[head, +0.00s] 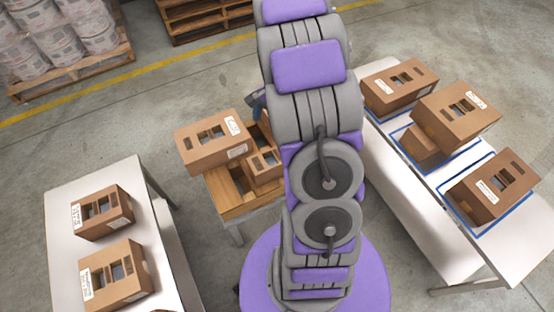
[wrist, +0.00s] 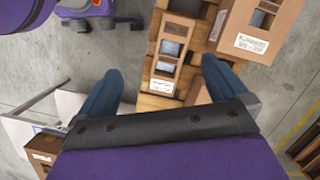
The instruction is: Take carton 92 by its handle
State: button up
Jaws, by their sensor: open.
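Several brown cartons with cut-out tops and white labels are in view. I cannot read any label clearly enough to tell which is carton 92. In the wrist view, a narrow carton (wrist: 161,70) lies between and beyond the fingers of my gripper (wrist: 160,75), which is open and empty. A larger carton (wrist: 273,42) is to its right. In the head view, the larger carton (head: 203,154) and a smaller one (head: 268,172) are on a wooden stand (head: 223,203). My arm hides most of the gripper there; a blue finger shows beside the stand's cartons.
A white table (head: 65,262) at left holds two cartons (head: 107,213) (head: 125,270). A long white table (head: 440,232) at right holds several cartons, some in blue outlines. Grey floor between is clear.

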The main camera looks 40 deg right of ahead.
jog(key=d+f+m+t+p, duration=0.1)
jog(key=d+f+m+p, duration=0.1)
jog(key=d+f+m, duration=0.5)
jog(key=f+b, duration=0.1)
jog(key=f, duration=0.5)
jog(key=w+a+f+n+b, duration=0.1)
jog(key=f+b, duration=0.1)
jog(key=f, duration=0.4)
jog(key=a+f+n+b, duration=0.1)
jog(key=f, duration=0.5)
jog(key=shift+w+a+f+y, duration=0.1)
jog(key=shift+w+f+y, duration=0.05)
jog(key=shift+w+y, duration=0.15)
jog(key=shift+c, duration=0.5)
jog(key=c, duration=1.4)
